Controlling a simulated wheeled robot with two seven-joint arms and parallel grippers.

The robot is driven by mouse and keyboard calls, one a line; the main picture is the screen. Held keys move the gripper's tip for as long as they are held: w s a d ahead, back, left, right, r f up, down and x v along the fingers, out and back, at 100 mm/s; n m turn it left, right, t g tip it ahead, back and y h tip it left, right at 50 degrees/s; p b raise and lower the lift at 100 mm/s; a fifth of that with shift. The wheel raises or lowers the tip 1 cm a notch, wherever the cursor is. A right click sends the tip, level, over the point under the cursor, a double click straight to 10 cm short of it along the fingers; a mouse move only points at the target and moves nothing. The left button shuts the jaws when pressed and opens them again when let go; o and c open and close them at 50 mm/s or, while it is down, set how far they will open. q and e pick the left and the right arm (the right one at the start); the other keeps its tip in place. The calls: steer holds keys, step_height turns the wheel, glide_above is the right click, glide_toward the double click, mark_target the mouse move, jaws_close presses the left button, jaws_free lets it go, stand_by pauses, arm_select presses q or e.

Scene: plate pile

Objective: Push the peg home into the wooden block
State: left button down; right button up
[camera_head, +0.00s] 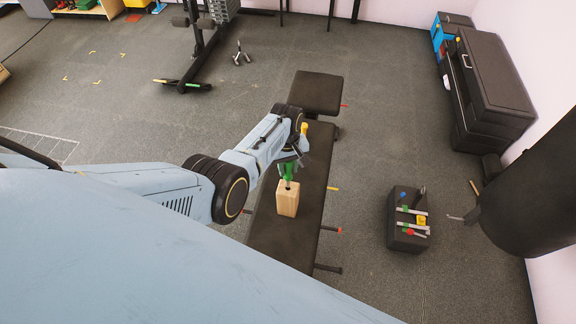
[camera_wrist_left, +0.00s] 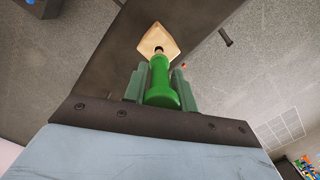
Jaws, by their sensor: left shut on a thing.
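The wooden block (camera_head: 288,200) stands upright on a black padded bench (camera_head: 312,150). Its pale top face (camera_wrist_left: 158,38) shows in the left wrist view, with a dark spot at the peg's far end. The green peg (camera_head: 288,172) is at the top of the block, and it also shows in the left wrist view (camera_wrist_left: 160,85). My left gripper (camera_head: 290,165) is over the block, shut on the peg, with its green-grey fingers on either side of it. The peg's tip meets or nearly meets the block's top; how deep it sits I cannot tell. My right gripper is not in view.
A dark box with tools (camera_head: 407,220) stands on the floor right of the bench. A black cabinet (camera_head: 490,85) and a hanging black bag (camera_head: 530,190) are at the right. Short bars stick out from the bench's right side. The bench top around the block is clear.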

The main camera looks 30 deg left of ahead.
mark_target(288, 178)
arm_select(q)
steer(key=shift+f+b, duration=0.7)
steer(key=shift+f, duration=0.2)
steer(key=shift+f+b, duration=0.3)
steer(key=shift+f, duration=0.05)
steer(key=shift+f+b, duration=1.8)
steer(key=shift+f, duration=0.3)
steer(key=c, duration=1.1)
jaws_free()
steer(key=shift+r, duration=0.1)
steer(key=shift+o, duration=0.2)
steer(key=r+p, duration=0.2)
steer(key=r, duration=0.2)
steer(key=r+p, duration=0.2)
steer(key=r, duration=0.2)
steer(key=r+p, duration=0.1)
steer(key=r, duration=0.3)
steer(key=shift+w+a+r+p, duration=0.15)
steer(key=shift+w+a+p, duration=0.2)
steer(key=shift+p, duration=0.05)
steer(key=shift+r, duration=0.5)
